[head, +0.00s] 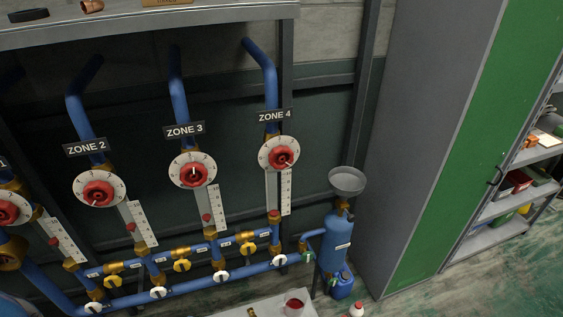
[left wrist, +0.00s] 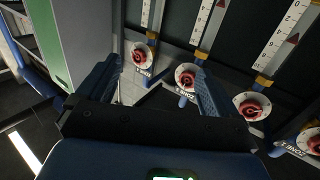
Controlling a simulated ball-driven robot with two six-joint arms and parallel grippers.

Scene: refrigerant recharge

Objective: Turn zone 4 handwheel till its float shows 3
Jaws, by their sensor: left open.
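The zone 4 handwheel (head: 283,157) is a red knob on a round white dial under the ZONE 4 label (head: 275,115). Its white scale (head: 286,192) hangs below it, with a red float (head: 274,214) near the bottom end; the numbers are too small to read. In the left wrist view, which is upside down, the zone 4 handwheel (left wrist: 138,55) is the leftmost wheel. My left gripper (left wrist: 157,68) is open and empty, its fingers spread in front of the wheels, not touching any visibly. Neither gripper shows in the head view.
The zone 3 handwheel (head: 193,173) and zone 2 handwheel (head: 98,192) stand to the left on similar blue pipes. A blue cylinder (head: 334,245) with a grey funnel (head: 347,180) stands at the lower right. A grey and green cabinet (head: 430,150) is beyond it.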

